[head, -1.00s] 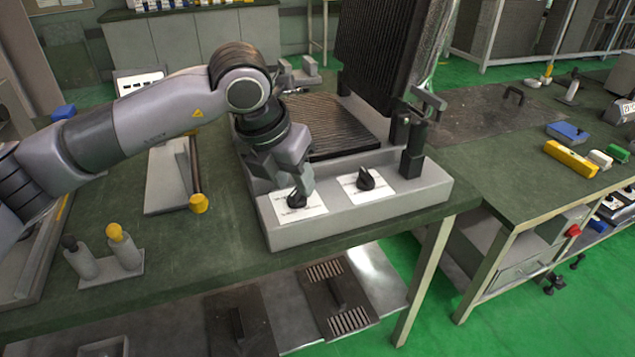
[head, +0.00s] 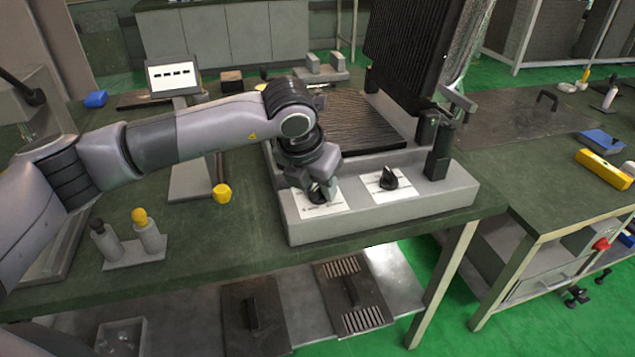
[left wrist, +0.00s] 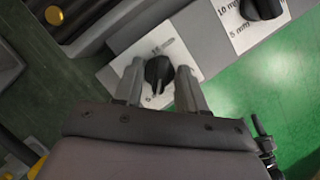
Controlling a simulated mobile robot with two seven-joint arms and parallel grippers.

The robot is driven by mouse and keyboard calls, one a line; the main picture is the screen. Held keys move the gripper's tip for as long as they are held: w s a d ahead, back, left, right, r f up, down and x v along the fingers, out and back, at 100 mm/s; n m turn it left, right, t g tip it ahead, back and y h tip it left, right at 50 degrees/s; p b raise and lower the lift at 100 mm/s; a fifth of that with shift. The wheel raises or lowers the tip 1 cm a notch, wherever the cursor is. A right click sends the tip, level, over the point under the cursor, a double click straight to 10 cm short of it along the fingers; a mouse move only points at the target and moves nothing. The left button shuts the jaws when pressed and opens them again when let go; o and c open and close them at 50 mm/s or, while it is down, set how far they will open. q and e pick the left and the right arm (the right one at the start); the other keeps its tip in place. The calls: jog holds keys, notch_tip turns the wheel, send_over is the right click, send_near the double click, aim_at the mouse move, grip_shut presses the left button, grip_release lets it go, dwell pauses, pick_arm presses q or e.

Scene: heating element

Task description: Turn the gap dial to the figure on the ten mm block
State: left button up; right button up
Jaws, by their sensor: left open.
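The grey machine (head: 450,196) has two black pointer dials on white label plates along its front ledge. My left gripper (head: 321,186) is at the left dial (left wrist: 158,73), which it mostly hides in the head view. In the left wrist view my open gripper fingers (left wrist: 158,84) stand on either side of this dial; contact is unclear. Its label is partly covered and hard to read. The right dial (head: 388,179) stands apart; it also shows in the left wrist view (left wrist: 262,7), with 10 and 5 mm marks. I cannot identify the ten mm block. My right gripper is out of view.
A ribbed black plate (head: 415,45) stands upright behind the ledge, beside a dark post (head: 440,150). A small sign (head: 173,76) stands behind my left arm. Two capped bottles (head: 148,232) stand on the front left. The bench's front strip is mostly clear.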

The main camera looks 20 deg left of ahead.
pick_arm(q)
grip_shut()
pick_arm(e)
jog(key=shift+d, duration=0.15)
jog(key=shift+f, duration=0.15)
